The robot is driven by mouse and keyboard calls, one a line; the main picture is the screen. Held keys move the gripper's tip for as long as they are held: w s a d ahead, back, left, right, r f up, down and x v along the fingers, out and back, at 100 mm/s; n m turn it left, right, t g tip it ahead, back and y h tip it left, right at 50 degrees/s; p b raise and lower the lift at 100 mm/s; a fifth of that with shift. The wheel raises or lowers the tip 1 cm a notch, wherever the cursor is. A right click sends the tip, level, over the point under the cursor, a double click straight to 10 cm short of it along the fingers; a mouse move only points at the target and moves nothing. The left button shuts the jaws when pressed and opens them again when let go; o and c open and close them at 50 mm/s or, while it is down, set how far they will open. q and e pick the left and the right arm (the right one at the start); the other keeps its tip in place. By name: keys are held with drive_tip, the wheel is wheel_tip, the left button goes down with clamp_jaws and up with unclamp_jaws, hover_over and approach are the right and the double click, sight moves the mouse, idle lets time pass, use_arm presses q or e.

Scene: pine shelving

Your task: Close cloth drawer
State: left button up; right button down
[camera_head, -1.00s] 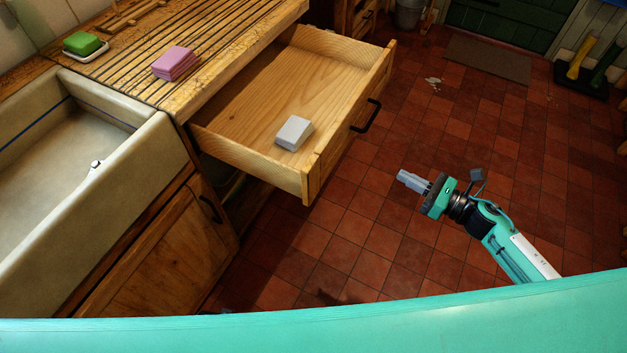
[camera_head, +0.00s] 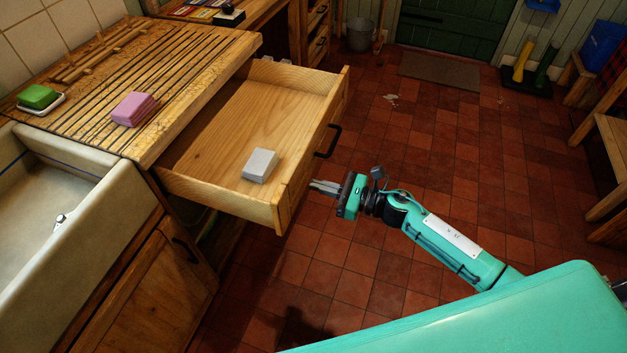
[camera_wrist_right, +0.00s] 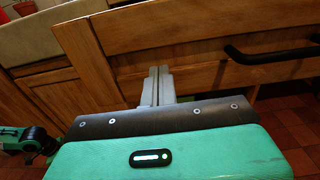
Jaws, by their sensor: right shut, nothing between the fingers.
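The wooden drawer (camera_head: 215,138) is pulled out from under the ribbed counter, with a white-grey block (camera_head: 260,165) lying in it. Its dark handle (camera_head: 328,141) is on the front face. My right gripper (camera_head: 318,187) is shut and empty, just in front of the drawer front, nearer the front's close end than the handle. In the right wrist view the shut fingers (camera_wrist_right: 157,84) point at the drawer front (camera_wrist_right: 190,45), with the handle (camera_wrist_right: 275,54) to the right. Whether the fingertips touch the wood I cannot tell. My left gripper is not in view.
A stone sink (camera_head: 60,215) is at the left, with a cupboard door (camera_head: 140,300) below.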

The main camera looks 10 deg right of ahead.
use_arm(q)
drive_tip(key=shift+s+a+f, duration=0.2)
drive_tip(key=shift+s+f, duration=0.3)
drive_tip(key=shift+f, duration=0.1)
use_arm(e)
drive_tip(key=shift+x, duration=1)
